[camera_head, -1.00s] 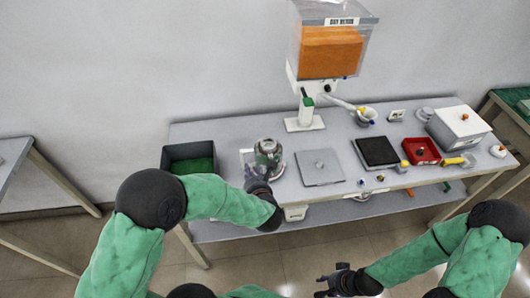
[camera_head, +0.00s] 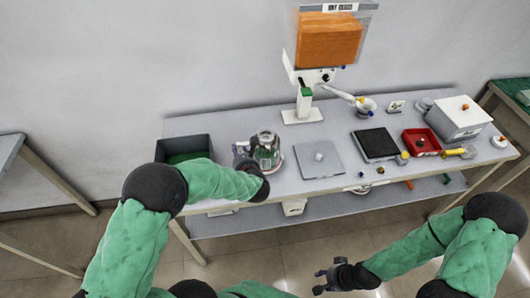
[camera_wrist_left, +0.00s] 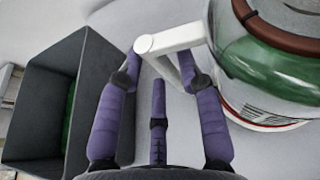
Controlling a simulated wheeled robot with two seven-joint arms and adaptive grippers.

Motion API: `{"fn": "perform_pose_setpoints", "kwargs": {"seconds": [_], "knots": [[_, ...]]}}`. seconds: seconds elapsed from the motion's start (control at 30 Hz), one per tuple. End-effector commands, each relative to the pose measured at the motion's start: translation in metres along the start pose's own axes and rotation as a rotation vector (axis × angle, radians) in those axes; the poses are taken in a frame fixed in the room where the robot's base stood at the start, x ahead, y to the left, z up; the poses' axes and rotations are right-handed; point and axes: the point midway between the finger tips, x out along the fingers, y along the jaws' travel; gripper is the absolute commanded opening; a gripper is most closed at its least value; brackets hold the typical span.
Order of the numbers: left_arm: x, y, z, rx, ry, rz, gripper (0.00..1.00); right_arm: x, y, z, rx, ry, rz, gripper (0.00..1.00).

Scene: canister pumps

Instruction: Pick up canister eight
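A clear canister (camera_head: 266,150) with green contents stands at the left part of the table. In the left wrist view the canister (camera_wrist_left: 275,65) fills the upper right, with a brown rim. Its white handle (camera_wrist_left: 172,40) reaches left between my purple fingers. No number is readable on it. My left gripper (camera_head: 243,160) is at the canister's left side; in the wrist view my left gripper (camera_wrist_left: 160,75) has its fingers spread around the handle, not visibly closed on it. My right gripper (camera_head: 325,280) is open and empty, low in front of the table.
A dark bin (camera_head: 182,148) with a green inside stands left of the canister; it also shows in the wrist view (camera_wrist_left: 30,110). A grey plate (camera_head: 335,163) lies to the right. A dispenser (camera_head: 302,105), black plate (camera_head: 376,143), red tray (camera_head: 434,143) and white box (camera_head: 456,124) are further right.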

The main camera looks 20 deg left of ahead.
Motion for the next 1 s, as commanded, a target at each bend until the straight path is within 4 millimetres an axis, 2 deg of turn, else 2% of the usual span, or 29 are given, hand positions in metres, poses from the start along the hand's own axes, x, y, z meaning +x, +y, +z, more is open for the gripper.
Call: {"fn": "perform_pose_setpoints", "kwargs": {"seconds": [0.13, 0.4, 0.47, 0.53, 0.57, 1.0], "knots": [[0.0149, 0.0000, -0.0004, -0.001, 0.000, 0.001, 0.37, 0.0046, 0.0016, -0.0002, 0.000, 0.000, 0.000, 0.37], [0.0170, -0.0001, 0.0011, -0.001, -0.001, 0.000, 0.37, 0.0042, 0.0015, -0.0002, 0.000, 0.000, 0.000, 0.37], [0.0169, -0.0001, 0.0010, -0.001, -0.001, 0.000, 0.23, 0.0042, 0.0015, -0.0002, 0.000, 0.000, 0.000, 0.37], [0.0168, -0.0002, 0.0009, -0.001, -0.001, 0.000, 0.03, 0.0042, 0.0015, -0.0002, 0.000, 0.000, 0.000, 0.37], [0.0168, -0.0002, 0.0009, -0.001, -0.001, -0.001, 0.00, 0.0042, 0.0015, -0.0002, 0.000, 0.000, 0.000, 0.37], [0.0146, -0.0005, 0.0083, -0.004, -0.004, -0.001, 0.00, 0.0017, 0.0006, -0.0001, 0.000, 0.000, 0.000, 0.37]]}}
